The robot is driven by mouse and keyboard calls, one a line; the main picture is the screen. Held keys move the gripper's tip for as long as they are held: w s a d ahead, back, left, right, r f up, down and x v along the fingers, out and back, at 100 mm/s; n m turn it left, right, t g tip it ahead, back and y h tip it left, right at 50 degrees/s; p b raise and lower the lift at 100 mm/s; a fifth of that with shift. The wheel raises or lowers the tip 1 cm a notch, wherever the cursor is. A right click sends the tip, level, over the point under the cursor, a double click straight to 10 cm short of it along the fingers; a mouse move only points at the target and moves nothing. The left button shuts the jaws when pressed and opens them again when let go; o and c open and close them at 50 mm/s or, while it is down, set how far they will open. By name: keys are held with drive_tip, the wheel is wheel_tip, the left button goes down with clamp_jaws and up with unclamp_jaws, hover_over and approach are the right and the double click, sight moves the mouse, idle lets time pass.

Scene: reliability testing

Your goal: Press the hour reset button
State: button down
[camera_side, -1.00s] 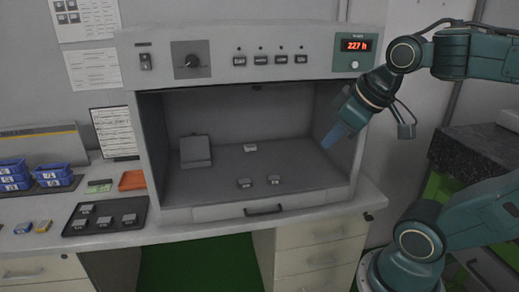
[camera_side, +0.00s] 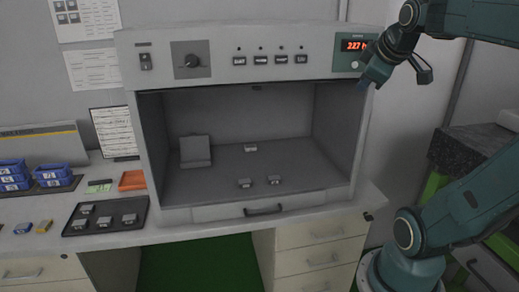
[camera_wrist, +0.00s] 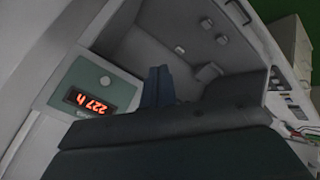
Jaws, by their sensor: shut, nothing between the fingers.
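The hour reset button (camera_side: 354,65) is a small round pale button below the red hour display (camera_side: 353,45), on a green panel at the top right of the chamber's front. In the wrist view the button (camera_wrist: 105,81) shows next to the display (camera_wrist: 90,101), which reads 227 h upside down. My gripper (camera_side: 361,85) is shut and empty, with blue fingers, just below and right of the button in the side view. In the wrist view its fingertips (camera_wrist: 158,70) are to the right of the button. They appear apart from it.
The chamber (camera_side: 235,207) is open-fronted, with several small parts on its floor. A knob (camera_side: 191,61), a switch (camera_side: 146,61) and several push buttons (camera_side: 260,60) line the same front panel. A black tray (camera_side: 76,230) and blue bins (camera_side: 52,175) stand at left.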

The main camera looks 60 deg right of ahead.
drive_tip(key=shift+g+h, duration=0.4)
drive_tip(key=shift+h, duration=0.3)
drive_tip(key=s+d, duration=0.1)
drive_tip(key=s+d+r, duration=0.1)
drive_tip(key=d, duration=0.1)
drive_tip(key=d+r, duration=0.1)
drive_tip(key=shift+s+d, duration=0.4)
drive_tip(key=shift+w, duration=0.1)
drive_tip(key=w+d, duration=0.6)
drive_tip(key=shift+w+d, duration=0.55)
drive_tip(key=shift+d, duration=0.1)
idle(3.1)
drive_tip(key=shift+s+a, duration=0.55)
drive_tip(key=shift+s+a, duration=0.1)
idle(0.6)
drive_tip(key=shift+s+a, duration=1.7)
